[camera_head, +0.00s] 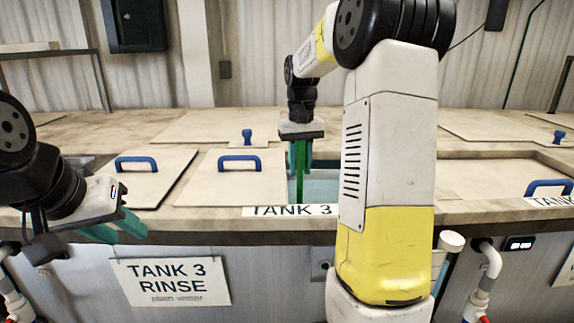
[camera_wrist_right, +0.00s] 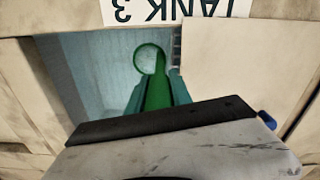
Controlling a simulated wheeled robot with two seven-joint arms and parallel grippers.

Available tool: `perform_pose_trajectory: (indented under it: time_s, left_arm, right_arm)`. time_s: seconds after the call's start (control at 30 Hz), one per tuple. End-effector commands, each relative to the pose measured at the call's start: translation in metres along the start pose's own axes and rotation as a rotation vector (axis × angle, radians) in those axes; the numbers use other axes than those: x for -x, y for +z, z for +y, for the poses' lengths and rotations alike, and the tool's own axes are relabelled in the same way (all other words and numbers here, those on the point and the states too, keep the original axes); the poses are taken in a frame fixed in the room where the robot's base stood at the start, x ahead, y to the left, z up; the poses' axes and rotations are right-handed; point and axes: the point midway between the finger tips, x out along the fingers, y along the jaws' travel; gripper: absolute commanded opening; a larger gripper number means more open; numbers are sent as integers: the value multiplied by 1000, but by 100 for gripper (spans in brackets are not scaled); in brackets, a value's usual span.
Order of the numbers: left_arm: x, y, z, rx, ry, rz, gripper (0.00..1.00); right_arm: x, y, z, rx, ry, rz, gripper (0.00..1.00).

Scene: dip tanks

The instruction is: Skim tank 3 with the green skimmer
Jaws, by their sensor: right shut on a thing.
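My right gripper (camera_head: 301,160) is shut on the green skimmer (camera_head: 300,165) and points down over the open part of tank 3 (camera_head: 321,188). In the right wrist view the skimmer (camera_wrist_right: 158,95) lies between the teal fingers of my right gripper (camera_wrist_right: 157,88). Its round head extends beyond the fingertips over the pale blue inside of tank 3 (camera_wrist_right: 85,65). I cannot tell whether the head touches the liquid. My left gripper (camera_head: 116,230) is empty, its teal fingers apart, in front of the counter edge at left.
Lids with blue handles lie left of the opening, one (camera_head: 225,187) beside it and another (camera_head: 140,185) further left. A TANK 3 label (camera_head: 290,211) marks the front edge. A TANK 3 RINSE sign (camera_head: 172,281) hangs below.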

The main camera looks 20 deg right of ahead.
Motion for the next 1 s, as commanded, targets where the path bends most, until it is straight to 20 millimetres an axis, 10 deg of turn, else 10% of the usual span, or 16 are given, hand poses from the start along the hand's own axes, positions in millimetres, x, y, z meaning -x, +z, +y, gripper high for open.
perform_pose_trajectory:
  time_s: [1.0]
  left_arm:
    - [0, 0, 0, 0, 0, 0, 36]
  right_arm:
    - [133, -1, 0, 1, 0, 4, 0]
